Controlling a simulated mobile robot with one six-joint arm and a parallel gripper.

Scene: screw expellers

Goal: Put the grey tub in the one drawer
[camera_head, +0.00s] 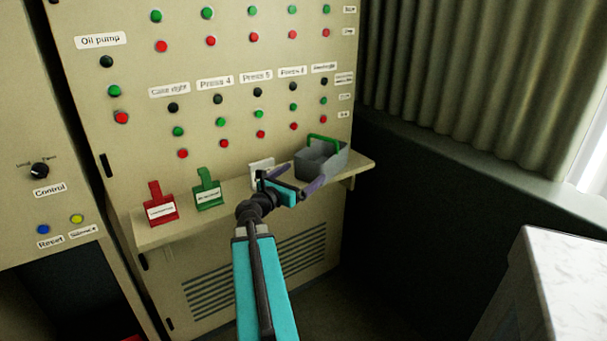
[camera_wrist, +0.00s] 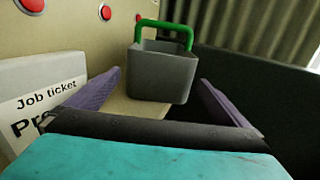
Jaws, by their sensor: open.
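The grey tub (camera_head: 322,160) with a green handle stands upright near the right end of a narrow shelf on the front of a control cabinet. My gripper (camera_head: 298,180) is open and empty just in front of the tub. In the wrist view the tub (camera_wrist: 163,77) is ahead, between the lines of the two purple fingers (camera_wrist: 165,92) and beyond them. I cannot tell if a finger touches it. No drawer can be made out in either view.
A pale marble-like top (camera_head: 570,265) stands at lower right. Dark space lies right of the shelf.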

